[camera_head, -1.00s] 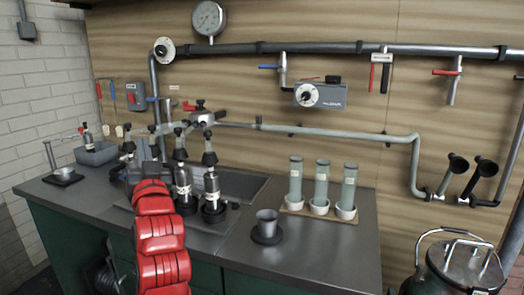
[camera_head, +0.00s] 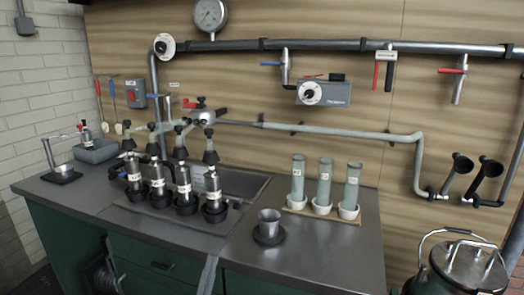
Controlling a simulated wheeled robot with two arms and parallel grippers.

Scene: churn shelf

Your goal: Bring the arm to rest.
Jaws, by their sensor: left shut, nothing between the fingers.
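No part of either arm can be made out in the head view now, and neither gripper is in view. The sink area where my red arm was seen before is unobstructed. Several silver bottles with white labels, one of them at the right end of the row (camera_head: 213,190), stand upright in black round holders at the sink's front edge. Nozzles hang above them from a grey fixture (camera_head: 203,117).
The grey counter (camera_head: 310,255) has free room at its front right. A grey cup (camera_head: 269,222) stands on a dark base. Three pale tubes (camera_head: 325,182) stand in white cups.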

